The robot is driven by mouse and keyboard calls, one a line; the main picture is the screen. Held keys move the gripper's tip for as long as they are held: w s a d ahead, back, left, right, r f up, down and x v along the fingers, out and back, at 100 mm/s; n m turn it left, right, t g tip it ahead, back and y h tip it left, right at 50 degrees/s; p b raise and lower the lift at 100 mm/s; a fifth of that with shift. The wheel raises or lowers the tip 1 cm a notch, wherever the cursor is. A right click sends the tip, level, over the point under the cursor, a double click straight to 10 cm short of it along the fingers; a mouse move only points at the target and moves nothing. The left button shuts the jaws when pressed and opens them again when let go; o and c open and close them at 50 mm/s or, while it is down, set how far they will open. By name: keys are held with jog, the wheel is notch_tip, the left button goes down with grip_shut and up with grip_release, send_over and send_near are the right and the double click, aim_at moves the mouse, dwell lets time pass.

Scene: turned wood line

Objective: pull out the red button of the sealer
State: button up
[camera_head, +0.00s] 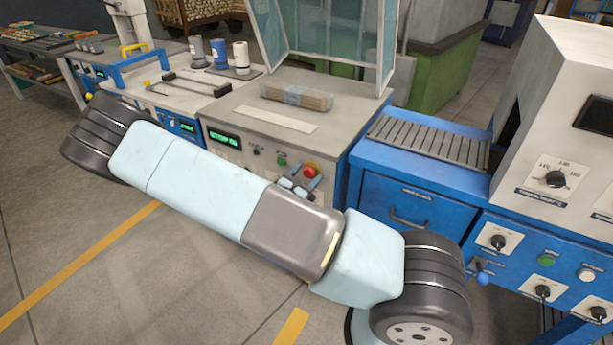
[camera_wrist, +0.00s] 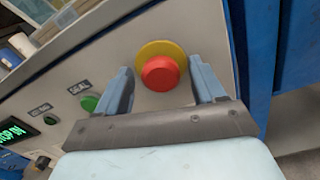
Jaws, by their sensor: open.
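The red button (camera_head: 311,170) is a round mushroom-shaped knob on the front panel of the sealer (camera_head: 232,112). In the wrist view the red button (camera_wrist: 160,73) sits on a yellow round collar (camera_wrist: 160,50). My gripper (camera_wrist: 161,84) is open, with one blue-grey finger on each side of the button. Neither finger visibly touches it; the exact depth gap is hard to tell. In the head view my gripper (camera_head: 297,188) is at the panel just left of and below the button, partly hidden by my own arm.
A green button (camera_wrist: 89,103) and a lit green display (camera_wrist: 14,130) are to the left on the same panel. A packed clear bag (camera_head: 296,97) lies on the sealer top. A blue cabinet with a roller conveyor (camera_head: 428,143) stands close on the right.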

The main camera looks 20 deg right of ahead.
grip_shut()
dwell(0.7)
